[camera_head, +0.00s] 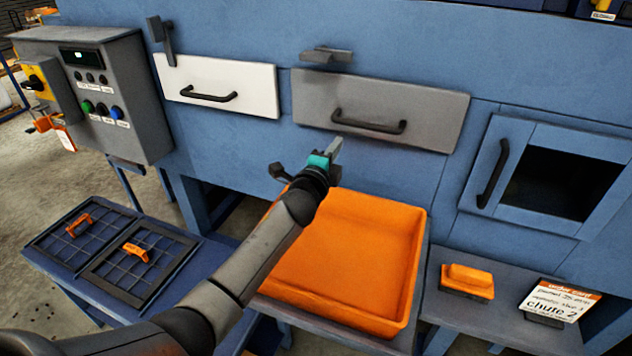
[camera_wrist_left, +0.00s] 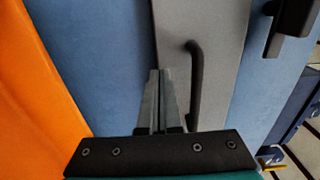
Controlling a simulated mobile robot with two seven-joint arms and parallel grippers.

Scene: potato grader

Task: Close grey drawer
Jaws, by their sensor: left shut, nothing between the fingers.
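The grey drawer (camera_head: 433,108) is in the blue machine front, with a black bar handle (camera_head: 368,124). It looks flush or nearly so; I cannot tell if a small gap is left. My left gripper (camera_head: 336,148) is shut and empty, with its tips just below the left end of the handle. In the left wrist view the shut fingers (camera_wrist_left: 160,78) overlap the grey drawer front (camera_wrist_left: 203,28) beside the handle (camera_wrist_left: 195,85). Whether they touch the drawer is unclear. My right gripper is not in view.
A white drawer (camera_head: 245,82) is left of the grey one, and a dark latch (camera_head: 326,56) sits above it. An orange tray (camera_head: 345,250) lies below my arm. A blue door (camera_head: 482,160) with a dark window is at right. A control box (camera_head: 125,110) stands at left.

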